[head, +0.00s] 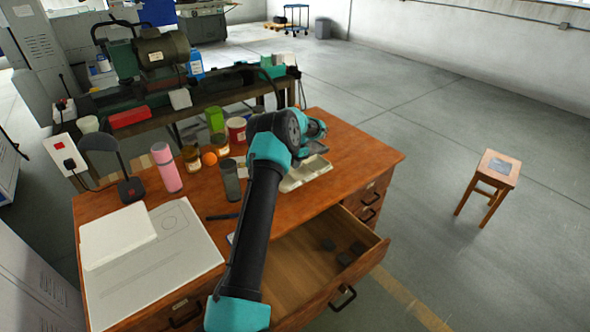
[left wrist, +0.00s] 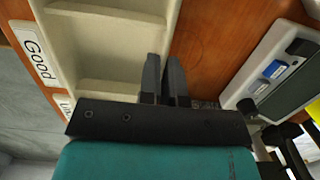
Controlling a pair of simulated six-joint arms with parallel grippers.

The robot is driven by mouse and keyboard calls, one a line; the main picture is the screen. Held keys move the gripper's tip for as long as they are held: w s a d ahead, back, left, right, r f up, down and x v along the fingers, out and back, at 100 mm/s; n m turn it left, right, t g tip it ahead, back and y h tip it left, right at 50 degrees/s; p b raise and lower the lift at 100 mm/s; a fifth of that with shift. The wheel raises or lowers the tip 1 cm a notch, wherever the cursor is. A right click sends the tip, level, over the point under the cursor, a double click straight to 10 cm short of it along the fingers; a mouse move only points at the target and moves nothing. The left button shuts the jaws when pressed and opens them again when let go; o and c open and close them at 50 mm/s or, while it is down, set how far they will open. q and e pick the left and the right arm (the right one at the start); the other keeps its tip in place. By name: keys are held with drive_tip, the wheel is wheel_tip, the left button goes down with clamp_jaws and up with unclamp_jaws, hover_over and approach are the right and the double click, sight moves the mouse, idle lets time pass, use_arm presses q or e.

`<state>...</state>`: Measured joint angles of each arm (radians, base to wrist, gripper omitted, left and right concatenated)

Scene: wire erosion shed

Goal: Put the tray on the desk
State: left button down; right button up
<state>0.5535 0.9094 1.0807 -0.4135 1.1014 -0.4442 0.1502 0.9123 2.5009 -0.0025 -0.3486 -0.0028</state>
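The tray (head: 305,174) is cream, shallow and divided into compartments. In the head view it shows over the desk (head: 355,150), behind the open drawer, partly hidden by my left arm. I cannot tell whether it rests on the top or is slightly above it. In the left wrist view the tray (left wrist: 112,42) lies left of the fingers. My left gripper (left wrist: 165,75) has its fingers close together, one on each side of the tray's wall, and appears shut on it. In the head view the fingertips are hidden behind the wrist. My right gripper is not in view.
The open drawer (head: 300,262) holds small dark pieces. Papers (head: 150,250), a lamp (head: 128,185), a pink bottle (head: 166,168), jars and an orange ball (head: 209,159) crowd the desk's left. A "Good" label (left wrist: 35,55) lies beside the tray. The desk's right end is clear.

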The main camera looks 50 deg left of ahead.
use_arm(q)
drive_tip(key=shift+w+a, duration=0.15)
drive_tip(key=shift+a, duration=0.05)
drive_tip(key=shift+w+a, duration=0.1)
drive_tip(key=shift+f, duration=1.75)
drive_tip(key=shift+f, duration=0.1)
drive_tip(key=c, duration=1.3)
unclamp_jaws()
wheel_tip(320, 180, up, 12)
drive_tip(key=w, duration=0.1)
drive_tip(key=shift+w, duration=0.25)
